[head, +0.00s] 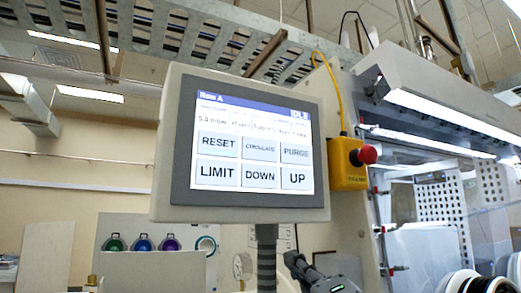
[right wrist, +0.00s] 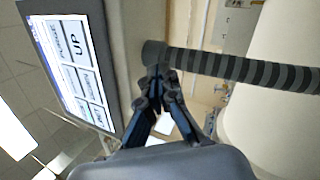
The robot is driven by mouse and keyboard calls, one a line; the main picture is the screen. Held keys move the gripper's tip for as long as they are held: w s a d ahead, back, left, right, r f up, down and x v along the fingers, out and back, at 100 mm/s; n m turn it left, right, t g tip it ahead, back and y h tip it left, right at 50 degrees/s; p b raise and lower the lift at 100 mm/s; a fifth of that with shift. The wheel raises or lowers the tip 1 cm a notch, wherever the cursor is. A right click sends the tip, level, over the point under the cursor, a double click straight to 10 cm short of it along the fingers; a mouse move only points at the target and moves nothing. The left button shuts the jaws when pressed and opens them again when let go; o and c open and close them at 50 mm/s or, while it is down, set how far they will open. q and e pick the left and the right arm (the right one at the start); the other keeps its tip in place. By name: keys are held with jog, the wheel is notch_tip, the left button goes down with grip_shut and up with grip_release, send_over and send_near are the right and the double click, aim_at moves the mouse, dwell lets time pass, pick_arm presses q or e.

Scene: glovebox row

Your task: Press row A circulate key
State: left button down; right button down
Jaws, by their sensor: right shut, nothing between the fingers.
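The row A panel (head: 240,215) is a beige-framed touch screen headed "Row A". Its circulate key (head: 259,148) is the middle key of the upper row, between RESET (head: 218,145) and PURGE (head: 295,151). My right gripper (head: 291,257) is low in the head view, below the panel and right of its striped post. It is shut and empty, apart from the screen. In the right wrist view the fingertips (right wrist: 160,74) are together near the post, and the screen (right wrist: 75,65) shows sideways at upper left. My left gripper is not in view.
A striped post (head: 266,260) supports the panel. A yellow box with a red emergency button (head: 367,154) is at the panel's right. The glovebox (head: 440,110) stands further right. A metal cable tray (head: 200,40) runs overhead. The space before the screen looks clear.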

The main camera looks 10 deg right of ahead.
aim_at(272, 149)
jog(key=s+r+n+t+y, duration=0.1)
jog(key=s+r+n+y, duration=0.2)
jog(key=s+r, duration=0.3)
jog(key=s+a+r+n+t+y, duration=0.1)
jog(key=s+r+n, duration=0.5)
jog(key=r, duration=0.6)
jog(key=shift+a+y, duration=0.15)
jog(key=shift+y, duration=0.75)
jog(key=shift+w+r, duration=0.1)
jog(key=shift+w, duration=0.05)
jog(key=shift+w+a+p, duration=0.2)
jog(key=shift+w+a, duration=0.3)
jog(key=shift+w, duration=0.85)
jog(key=shift+w+a+p, duration=0.25)
jog(key=shift+w+a, duration=0.25)
jog(key=shift+w, duration=0.8)
jog(key=shift+w+a+p, duration=0.2)
jog(key=shift+w+a, duration=0.3)
jog(key=shift+w, duration=0.85)
jog(key=shift+w, duration=0.15)
jog(key=shift+w+a, duration=0.15)
jog(key=shift+w, duration=0.1)
